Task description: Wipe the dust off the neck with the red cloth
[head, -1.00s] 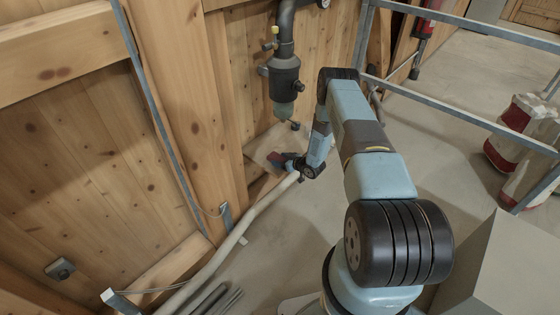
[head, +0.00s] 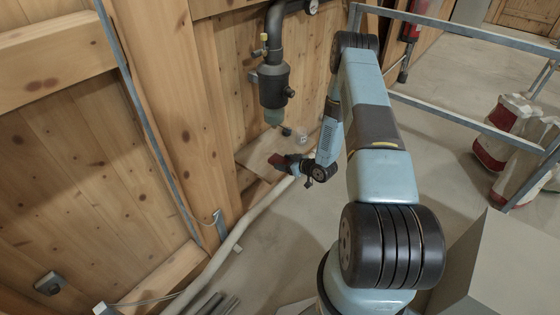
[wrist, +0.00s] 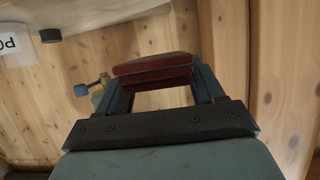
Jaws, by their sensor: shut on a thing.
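The red cloth (wrist: 155,70) is folded and sits between the two fingers of my gripper (wrist: 160,85), which is shut on it. In the head view the cloth (head: 277,160) is a small dark red patch at the tip of my gripper (head: 283,163), low and near the wooden wall. Above it hangs a dark pipe fitting (head: 272,85) with a greenish bowl (head: 273,117) at its lower end. The cloth looks apart from the fitting. I cannot tell which part is the neck, and no dust can be made out.
A pale board (head: 258,153) is behind my gripper by the wall. A pale hose (head: 240,228) runs along the wall's foot. A grey metal railing (head: 460,118) stands at the right, with red and white bags (head: 500,135) beyond. Open concrete floor lies between.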

